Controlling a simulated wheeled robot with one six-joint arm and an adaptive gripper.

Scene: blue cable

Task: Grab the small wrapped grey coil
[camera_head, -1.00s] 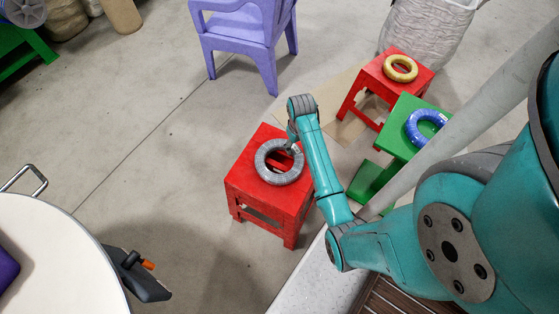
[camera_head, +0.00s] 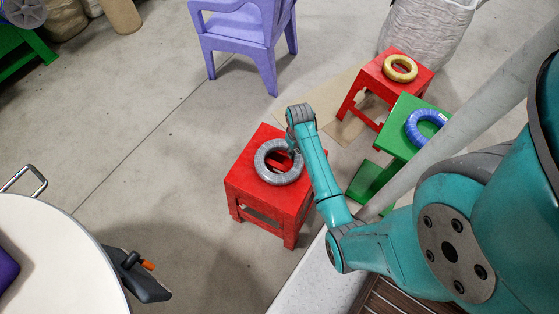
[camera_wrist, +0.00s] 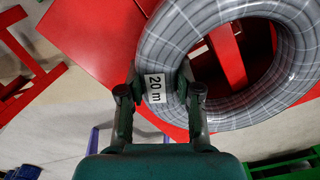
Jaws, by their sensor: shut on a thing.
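The grey coil (camera_head: 270,170) is a wrapped ring lying over the top of a red stool (camera_head: 241,187) in the head view. In the wrist view the coil (camera_wrist: 240,117) fills the upper right, with a white "20 m" label (camera_wrist: 155,88) on its near side. My gripper (camera_wrist: 160,92) has one finger on each side of the coil's ring at the label and is shut on it. In the head view my gripper (camera_head: 293,150) is at the coil's right rim, partly hidden by my arm. I cannot tell whether the coil is clear of the stool.
A green stool (camera_head: 403,108) with a blue coil (camera_head: 414,133) and another red stool (camera_head: 420,80) with a yellow coil (camera_head: 389,69) stand to the right. A purple chair (camera_head: 240,30) is behind. A white round table (camera_head: 60,265) is at lower left. Floor between is clear.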

